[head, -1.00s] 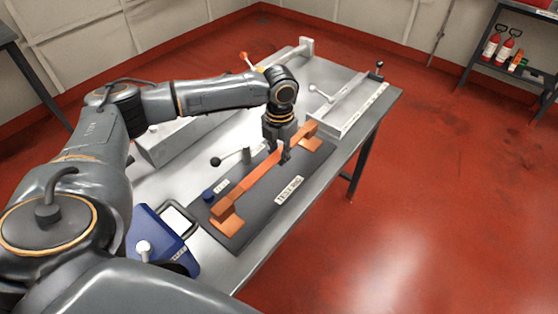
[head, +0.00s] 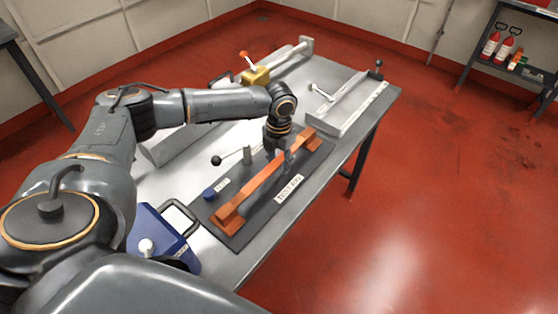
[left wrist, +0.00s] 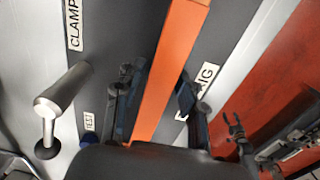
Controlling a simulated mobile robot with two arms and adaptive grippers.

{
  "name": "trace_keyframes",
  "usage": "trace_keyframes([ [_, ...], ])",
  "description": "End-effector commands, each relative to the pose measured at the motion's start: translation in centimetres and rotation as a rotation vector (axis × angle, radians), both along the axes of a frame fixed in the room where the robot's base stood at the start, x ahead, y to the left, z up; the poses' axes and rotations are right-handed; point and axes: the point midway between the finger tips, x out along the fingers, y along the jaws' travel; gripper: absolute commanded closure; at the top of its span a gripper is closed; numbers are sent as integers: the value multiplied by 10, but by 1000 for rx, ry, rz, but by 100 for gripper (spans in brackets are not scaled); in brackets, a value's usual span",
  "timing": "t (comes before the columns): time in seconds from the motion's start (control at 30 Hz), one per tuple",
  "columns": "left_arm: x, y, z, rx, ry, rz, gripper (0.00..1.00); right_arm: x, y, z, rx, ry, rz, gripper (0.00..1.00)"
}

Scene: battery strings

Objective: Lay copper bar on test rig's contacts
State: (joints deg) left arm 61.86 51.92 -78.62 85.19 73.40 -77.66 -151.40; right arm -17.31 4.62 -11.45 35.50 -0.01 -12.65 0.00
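The copper bar (head: 260,180) spans the test rig (head: 305,167), a dark board with a "TEST RIG" label. Its ends lie over the copper contacts, the near one (head: 229,221) and the far one (head: 312,143), and it looks level with them. My left gripper (head: 280,158) is at the bar's middle, pointing down, one finger on each side. In the left wrist view the bar (left wrist: 170,70) runs between the parted fingers (left wrist: 160,98), with slim gaps showing. My right gripper seems to be the dark mechanism over the red floor (left wrist: 255,140); its opening is unclear.
A grey clamp post (head: 247,155) with a black-knobbed lever and a blue knob (head: 208,194) stand left of the bar. A blue meter (head: 158,235) is at the near end. A yellow block (head: 256,76) and metal fixture (head: 350,107) stand farther back.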

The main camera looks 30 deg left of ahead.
Motion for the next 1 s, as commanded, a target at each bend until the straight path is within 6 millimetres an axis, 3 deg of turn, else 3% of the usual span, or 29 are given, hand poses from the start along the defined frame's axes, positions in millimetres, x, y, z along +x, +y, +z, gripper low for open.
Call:
trace_keyframes([
  [0.27, 0, 0, 1, 0, 0, 0, 56, 1, -1, 0, -1, -1, 1, 43],
  [0.43, 1, 0, 12, -1, -3, 0, 56, 2, -1, -2, 0, -3, 1, 43],
  [0.8, 1, -1, 87, -1, -4, 0, 56, 3, -1, -10, 0, -4, 1, 43],
  [1.0, 1, -1, 115, -1, -3, 0, 56, 3, 0, -12, 0, -4, 1, 43],
])
